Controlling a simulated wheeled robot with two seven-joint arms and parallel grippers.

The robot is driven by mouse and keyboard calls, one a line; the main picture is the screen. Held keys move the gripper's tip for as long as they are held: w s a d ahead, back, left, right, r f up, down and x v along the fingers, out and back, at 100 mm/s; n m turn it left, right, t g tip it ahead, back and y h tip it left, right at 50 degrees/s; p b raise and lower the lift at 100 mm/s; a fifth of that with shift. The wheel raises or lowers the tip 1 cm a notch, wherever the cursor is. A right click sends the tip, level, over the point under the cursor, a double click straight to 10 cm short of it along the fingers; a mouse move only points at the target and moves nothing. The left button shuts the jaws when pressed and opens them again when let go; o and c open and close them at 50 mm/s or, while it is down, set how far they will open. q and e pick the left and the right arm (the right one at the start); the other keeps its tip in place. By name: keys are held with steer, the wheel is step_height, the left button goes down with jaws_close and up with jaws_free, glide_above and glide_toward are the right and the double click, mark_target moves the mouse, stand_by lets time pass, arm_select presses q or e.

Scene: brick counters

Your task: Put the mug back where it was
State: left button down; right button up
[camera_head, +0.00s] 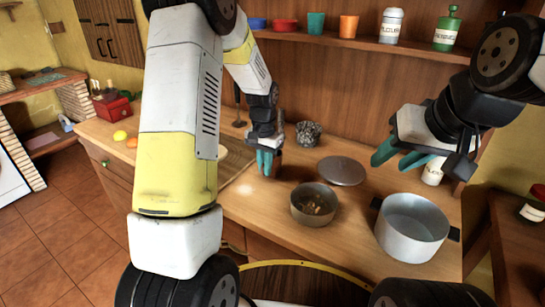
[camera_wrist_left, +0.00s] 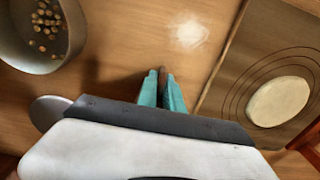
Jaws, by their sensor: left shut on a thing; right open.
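My left gripper (camera_head: 265,163) is low over the wooden counter, between the dough board and the small pot. In the left wrist view its teal fingers (camera_wrist_left: 163,92) are nearly together on a thin dark sliver that I cannot identify. No mug can be made out for certain in either view. A teal cup (camera_head: 315,23) and an orange cup (camera_head: 348,26) stand on the wall shelf. My right gripper (camera_head: 402,158) is open and empty, above the counter near the large pot.
The small pot (camera_head: 314,204) holds round bits; a lid (camera_head: 341,171) lies behind it. A large grey pot (camera_head: 411,228) stands at right. The left wrist view shows dough (camera_wrist_left: 280,101) on a board (camera_wrist_left: 284,40) and a whitish floury patch (camera_wrist_left: 188,33) on the counter (camera_wrist_left: 130,25).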

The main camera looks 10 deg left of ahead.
arm_select(q)
steer(key=shift+f, duration=0.1)
steer(key=c, duration=1.9)
jaws_free()
steer(key=o, duration=0.4)
step_height(320, 180, up, 12)
steer(key=s+r+n+t+h, duration=0.1)
steer(key=s+r+n+t, duration=0.15)
steer(key=s+r, duration=0.85)
steer(key=s+n+t+h, duration=0.1)
steer(key=s+t, duration=0.2)
steer(key=s, duration=1)
steer(key=shift+s+r, duration=0.2)
steer(key=shift+s, duration=0.2)
